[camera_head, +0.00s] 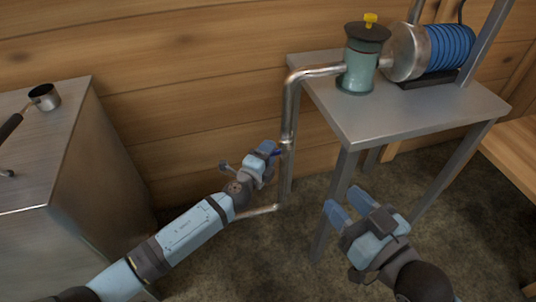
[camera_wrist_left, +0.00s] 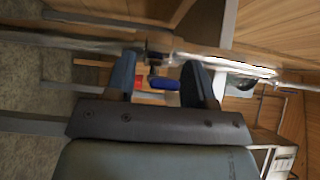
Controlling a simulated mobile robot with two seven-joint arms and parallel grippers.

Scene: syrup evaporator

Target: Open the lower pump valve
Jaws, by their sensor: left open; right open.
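The lower pump valve (camera_head: 277,153) has a blue handle and sits on the vertical metal pipe below the pump's table, partly hidden by my left gripper. In the left wrist view the blue valve handle (camera_wrist_left: 165,84) lies between the two fingers, with the pipe crossing behind the fingertips. My left gripper (camera_head: 268,150) is open around the handle; it also shows in the left wrist view (camera_wrist_left: 158,76). I cannot tell whether either finger touches the handle. My right gripper (camera_head: 346,204) is open and empty, in front of the table and low.
The metal table (camera_head: 400,118) carries a green canister (camera_head: 358,72) with a yellow knob (camera_head: 370,19) and a blue ribbed motor (camera_head: 450,47). A metal cabinet (camera_head: 95,165) with a small pot (camera_head: 44,97) stands at left. A wooden bench (camera_head: 515,150) is at right.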

